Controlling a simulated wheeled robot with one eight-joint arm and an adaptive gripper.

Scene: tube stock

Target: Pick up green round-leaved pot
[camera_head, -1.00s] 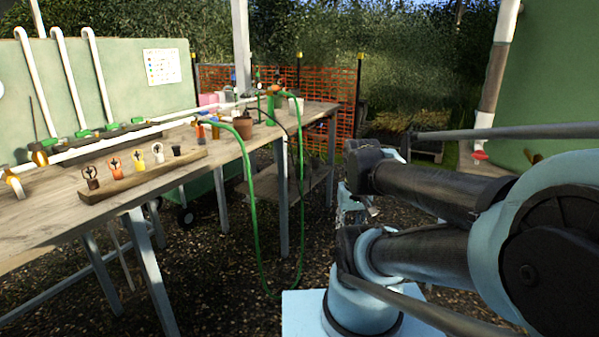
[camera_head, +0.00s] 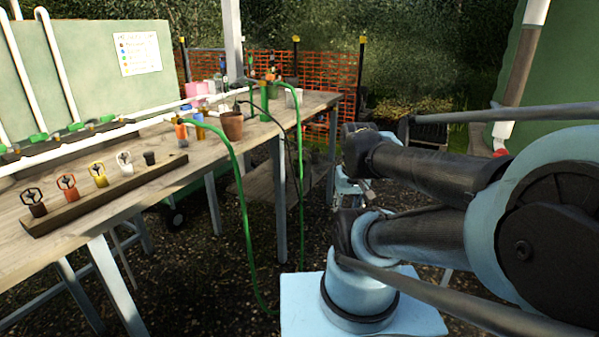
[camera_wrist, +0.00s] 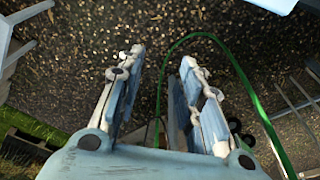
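My gripper (camera_wrist: 162,65) shows in the wrist view with its two fingers apart and nothing between them. It points down over dark gravel, away from the table. In the head view, a brown pot (camera_head: 232,126) stands on the wooden table near its right edge, with a thin dark stem above it. I cannot make out any round green leaves, so I cannot tell whether it is the green round-leaved pot. A tall green object (camera_head: 264,98) stands behind it.
The table (camera_head: 75,245) holds a wooden bar (camera_head: 110,193) with several coloured valve wheels and white pipes behind. A green hose (camera_head: 240,195) hangs off its right edge to the ground and also loops near my gripper in the wrist view. Orange netting (camera_head: 325,75) stands behind.

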